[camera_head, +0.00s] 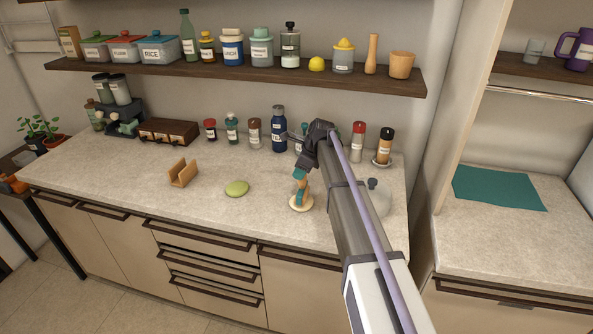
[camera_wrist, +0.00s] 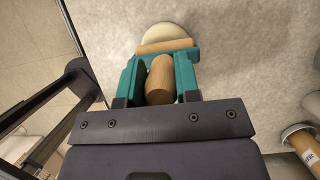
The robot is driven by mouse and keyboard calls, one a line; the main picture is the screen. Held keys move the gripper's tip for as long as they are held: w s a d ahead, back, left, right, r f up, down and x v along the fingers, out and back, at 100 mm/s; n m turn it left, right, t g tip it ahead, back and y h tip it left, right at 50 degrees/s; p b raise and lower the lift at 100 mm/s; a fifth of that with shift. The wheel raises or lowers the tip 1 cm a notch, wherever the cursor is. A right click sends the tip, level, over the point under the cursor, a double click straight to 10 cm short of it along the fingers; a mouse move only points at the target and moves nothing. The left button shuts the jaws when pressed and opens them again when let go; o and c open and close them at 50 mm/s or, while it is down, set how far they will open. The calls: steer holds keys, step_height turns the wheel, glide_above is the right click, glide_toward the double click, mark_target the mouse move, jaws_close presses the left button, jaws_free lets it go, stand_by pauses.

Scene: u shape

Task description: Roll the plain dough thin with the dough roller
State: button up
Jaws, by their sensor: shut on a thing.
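My gripper (camera_head: 301,180) points down over the right half of the counter. In the wrist view its teal fingers (camera_wrist: 160,72) are shut on the wooden handle of the dough roller (camera_wrist: 164,46). The roller's crosswise cylinder lies over the near part of the plain dough (camera_wrist: 165,31), a pale round piece on the counter. In the head view the plain dough (camera_head: 297,206) shows under the roller, partly hidden by it. I cannot tell whether the roller presses on the dough. A green dough piece (camera_head: 237,188) lies apart to the left.
An empty wooden stand (camera_head: 182,174) is on the counter left of the green dough. Several jars and a blue bottle (camera_head: 279,130) line the back. A pale lidded pot (camera_head: 378,198) stands right of my arm.

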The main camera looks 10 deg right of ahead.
steer(key=shift+s+d, duration=0.1)
steer(key=shift+d, duration=0.2)
steer(key=shift+s+d, duration=0.25)
steer(key=shift+d, duration=0.3)
steer(key=shift+s+d, duration=0.25)
steer(key=shift+d, duration=0.25)
stand_by(3.1)
steer(key=shift+r, duration=0.15)
step_height(320, 180, up, 8)
steer(key=p, duration=0.8)
steer(key=shift+f, duration=0.25)
